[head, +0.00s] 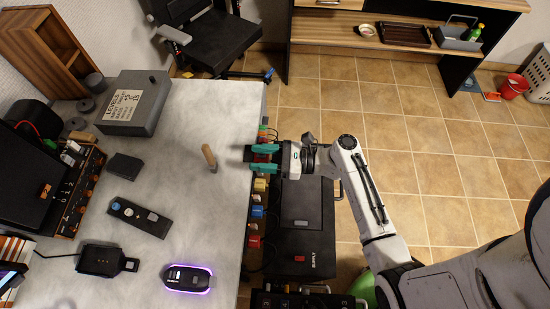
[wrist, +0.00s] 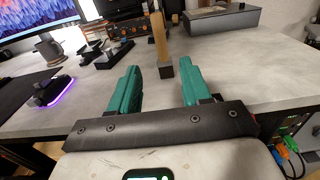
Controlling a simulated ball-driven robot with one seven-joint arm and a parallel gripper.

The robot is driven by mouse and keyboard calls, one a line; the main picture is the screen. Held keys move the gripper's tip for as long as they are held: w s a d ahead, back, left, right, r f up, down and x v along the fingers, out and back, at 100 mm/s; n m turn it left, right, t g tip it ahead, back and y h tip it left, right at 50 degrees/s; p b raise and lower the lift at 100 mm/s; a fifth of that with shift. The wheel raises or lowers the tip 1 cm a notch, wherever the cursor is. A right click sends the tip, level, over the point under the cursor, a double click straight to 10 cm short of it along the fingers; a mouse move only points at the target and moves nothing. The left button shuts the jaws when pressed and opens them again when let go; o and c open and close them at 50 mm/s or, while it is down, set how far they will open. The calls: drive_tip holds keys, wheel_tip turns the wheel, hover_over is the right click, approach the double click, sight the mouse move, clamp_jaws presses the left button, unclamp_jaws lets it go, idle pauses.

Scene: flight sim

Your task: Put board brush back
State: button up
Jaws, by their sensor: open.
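A small brush-like piece with an upright wooden handle (head: 209,157) stands on the grey table (head: 190,130), in from its right edge. In the wrist view the handle (wrist: 158,32) rises from a small dark block-shaped end (wrist: 166,69) on the tabletop; this looks like the board brush. My gripper (head: 254,160) is at the table's right edge, to the right of the brush and apart from it. Its two teal fingers (wrist: 160,82) are spread with nothing between them, and the brush stands beyond them in the wrist view. Which spot the brush belongs to is not clear.
A grey box marked LEVELS (head: 134,103) stands at the back left. A dark block (head: 124,166), a dark strip-shaped device (head: 140,218) and a purple-lit device (head: 188,278) lie left and front of the brush. Coloured connectors (head: 258,212) line the table's right edge. Tabletop around the brush is clear.

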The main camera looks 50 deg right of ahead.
drive_tip(key=s+a+f+n+g+h, duration=0.2)
drive_tip(key=s+a+f+n+g, duration=0.4)
drive_tip(key=s+n+g, duration=0.7)
drive_tip(key=s+d+r+n+h, duration=0.5)
drive_tip(key=n+h, duration=0.3)
drive_tip(key=n, duration=0.7)
drive_tip(key=shift+s+d+r+g+h, duration=0.3)
drive_tip(key=shift+s+d+r+h, duration=0.1)
drive_tip(key=shift+d+r, duration=0.3)
drive_tip(key=shift+d+f, duration=0.1)
drive_tip(key=shift+f, duration=0.05)
